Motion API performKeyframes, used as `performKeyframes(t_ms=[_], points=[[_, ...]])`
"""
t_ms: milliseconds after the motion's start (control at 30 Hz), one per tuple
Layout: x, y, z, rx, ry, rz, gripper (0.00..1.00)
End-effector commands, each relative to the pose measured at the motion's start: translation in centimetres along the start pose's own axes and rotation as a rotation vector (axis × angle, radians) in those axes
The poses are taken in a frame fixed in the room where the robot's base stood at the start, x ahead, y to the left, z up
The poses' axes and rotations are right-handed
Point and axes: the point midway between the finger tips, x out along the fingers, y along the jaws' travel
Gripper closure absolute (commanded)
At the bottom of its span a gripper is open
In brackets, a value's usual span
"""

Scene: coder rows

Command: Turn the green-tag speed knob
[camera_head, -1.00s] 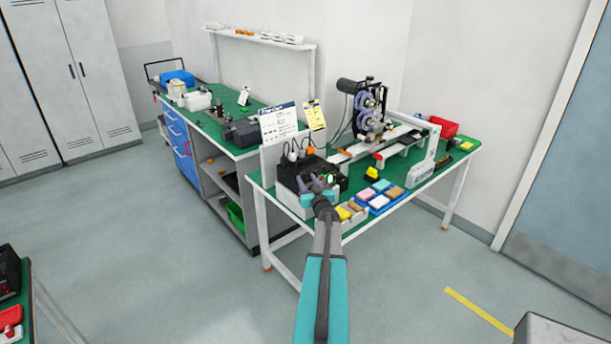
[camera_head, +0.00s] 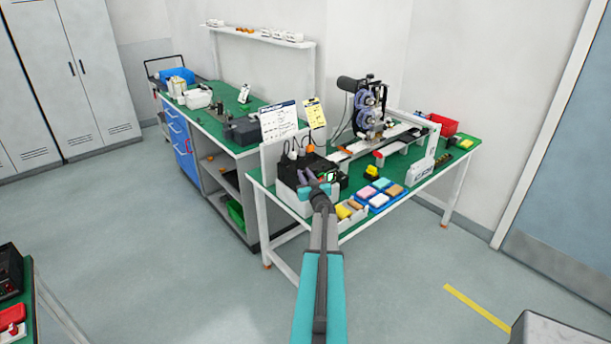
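A black control box (camera_head: 290,172) sits on a white base at the left front corner of the green-topped table (camera_head: 459,150). A small green tag (camera_head: 331,177) with a pale edge shows at the right part of the box's front. My gripper (camera_head: 312,178) is at the front of the box, just left of the tag, and overlaps the box in the picture. The knob itself is hidden or too small to make out. I cannot tell whether my gripper touches it, or whether the fingers are open or shut.
A machine with blue reels (camera_head: 368,115) stands behind. The floor in front is clear.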

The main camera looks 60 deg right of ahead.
Motion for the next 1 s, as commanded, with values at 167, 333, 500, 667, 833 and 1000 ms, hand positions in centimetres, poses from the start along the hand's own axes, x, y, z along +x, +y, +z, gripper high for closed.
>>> performKeyframes(t_ms=[167, 333, 500, 667, 833, 1000], points=[[0.22, 0.34, 0.00, 0.001, 0.000, 0.002, 1.00], [0.05, 0.07, -0.02, 0.001, 0.000, 0.003, 1.00], [0.02, 0.05, 0.01, 0.001, 0.000, 0.009, 1.00], [0.03, 0.05, 0.01, 0.000, 0.002, 0.019, 1.00], [0.07, 0.08, -0.06, -0.001, 0.005, 0.032, 1.00], [0.10, 0.14, -0.11, -0.002, 0.007, 0.049, 1.00]])
